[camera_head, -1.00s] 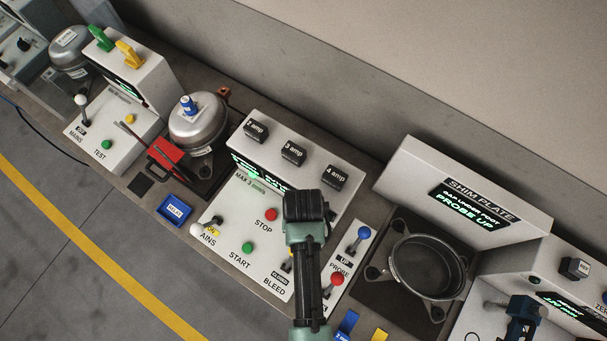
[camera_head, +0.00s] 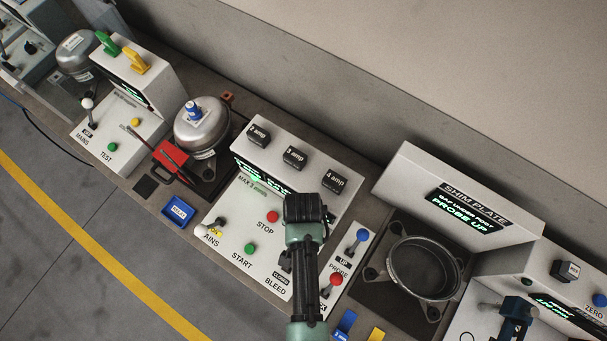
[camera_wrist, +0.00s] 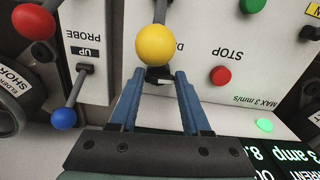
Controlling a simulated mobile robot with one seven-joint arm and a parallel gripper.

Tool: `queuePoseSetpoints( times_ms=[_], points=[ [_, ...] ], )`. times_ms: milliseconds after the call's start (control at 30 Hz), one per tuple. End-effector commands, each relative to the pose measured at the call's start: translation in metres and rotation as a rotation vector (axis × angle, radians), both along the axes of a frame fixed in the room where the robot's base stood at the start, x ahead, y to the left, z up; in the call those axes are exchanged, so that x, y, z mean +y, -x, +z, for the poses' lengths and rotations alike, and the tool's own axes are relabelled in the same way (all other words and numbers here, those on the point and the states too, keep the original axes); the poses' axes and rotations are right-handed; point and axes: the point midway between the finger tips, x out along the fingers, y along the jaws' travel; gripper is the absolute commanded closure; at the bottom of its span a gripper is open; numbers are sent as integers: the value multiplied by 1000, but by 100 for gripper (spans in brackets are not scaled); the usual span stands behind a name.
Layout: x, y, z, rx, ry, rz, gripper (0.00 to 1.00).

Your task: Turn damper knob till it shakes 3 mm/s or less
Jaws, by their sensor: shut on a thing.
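The test panel (camera_head: 219,262) has a "MAX 3 mm/s" label with a lit green lamp (camera_wrist: 264,125) beside it. In the wrist view, my gripper (camera_wrist: 158,82) has its two blue fingers closed around a small black knob with a white mark (camera_wrist: 158,76), just under a yellow ball-topped lever (camera_wrist: 156,45). The knob's label is mostly hidden; a "D" shows. In the head view my wrist covers the knob and part of the panel's display (camera_head: 252,170). The vibration figure is not readable. The display's edge in the wrist view shows "CURRENT" and part of a number.
Near my gripper are the red STOP button (camera_head: 272,217), green START button (camera_head: 250,248), blue probe lever (camera_head: 362,236) and red lever (camera_head: 336,280). A capped compressor (camera_head: 202,128) stands left; an open round housing (camera_head: 425,268) stands right.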

Motion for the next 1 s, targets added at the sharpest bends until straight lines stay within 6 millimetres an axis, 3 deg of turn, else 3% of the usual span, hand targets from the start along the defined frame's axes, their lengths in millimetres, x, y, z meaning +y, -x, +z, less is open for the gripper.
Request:
queuePoseSetpoints(
  times_ms=[500,1000],
  points=[
    [0,-2,1,-2,1,-320,100],
    [0,-3,0,-3,2,-371,100]
  ],
)
